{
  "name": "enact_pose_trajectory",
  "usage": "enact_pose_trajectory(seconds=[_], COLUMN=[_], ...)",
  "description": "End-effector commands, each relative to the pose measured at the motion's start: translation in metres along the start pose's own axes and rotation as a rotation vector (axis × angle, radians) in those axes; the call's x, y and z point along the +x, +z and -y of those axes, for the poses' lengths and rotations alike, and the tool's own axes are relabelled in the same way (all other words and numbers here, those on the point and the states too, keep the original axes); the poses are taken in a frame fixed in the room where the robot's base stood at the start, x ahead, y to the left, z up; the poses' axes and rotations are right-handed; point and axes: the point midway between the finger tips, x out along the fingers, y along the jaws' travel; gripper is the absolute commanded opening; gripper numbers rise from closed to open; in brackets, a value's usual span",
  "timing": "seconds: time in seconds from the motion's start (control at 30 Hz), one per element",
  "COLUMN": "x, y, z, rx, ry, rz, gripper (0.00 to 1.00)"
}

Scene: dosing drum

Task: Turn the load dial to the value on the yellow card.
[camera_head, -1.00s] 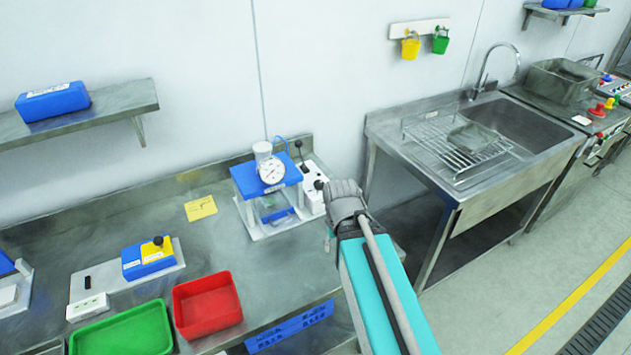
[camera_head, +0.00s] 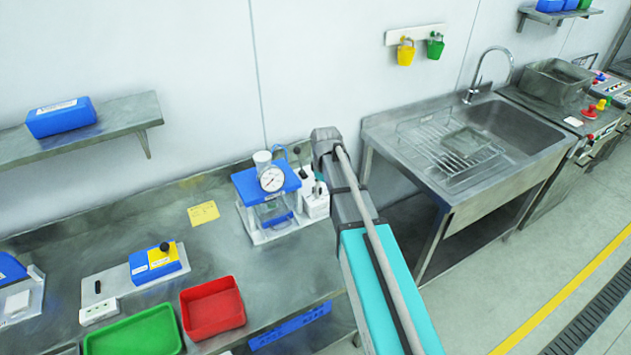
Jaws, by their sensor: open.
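The yellow card (camera_head: 203,213) lies flat on the steel bench, left of the blue-topped press; its writing is too small to read. A blue box with a yellow face (camera_head: 155,262) on a plate at the left bears a black knob (camera_head: 164,246). The press (camera_head: 262,185) carries a round white gauge (camera_head: 271,180). I cannot tell which of these is the load dial, and no setting can be read. My arm rises from the bottom to the right of the press. My gripper does not show; only arm links are seen.
A red tray (camera_head: 212,307) and a green tray (camera_head: 133,333) stand at the bench's front. A white box with black-knobbed levers (camera_head: 315,203) stands right of the press, near my arm. A sink (camera_head: 510,130) is at the right. The bench around the card is clear.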

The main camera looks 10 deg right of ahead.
Motion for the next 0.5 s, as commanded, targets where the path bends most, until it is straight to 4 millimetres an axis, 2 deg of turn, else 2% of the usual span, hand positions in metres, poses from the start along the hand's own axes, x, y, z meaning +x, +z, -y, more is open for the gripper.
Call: enact_pose_trajectory(seconds=[0.03, 0.2, 0.33, 0.5], x=[-0.015, -0.033, -0.039, -0.041], y=[-0.024, -0.063, -0.079, -0.085], z=[-0.019, -0.050, -0.063, -0.068], rx=[-0.068, -0.271, -0.366, -0.413], ry=[0.000, 0.000, 0.000, 0.000], rz=[0.000, 0.000, 0.000, 0.000], gripper=[0.87, 0.87, 0.87, 0.87])
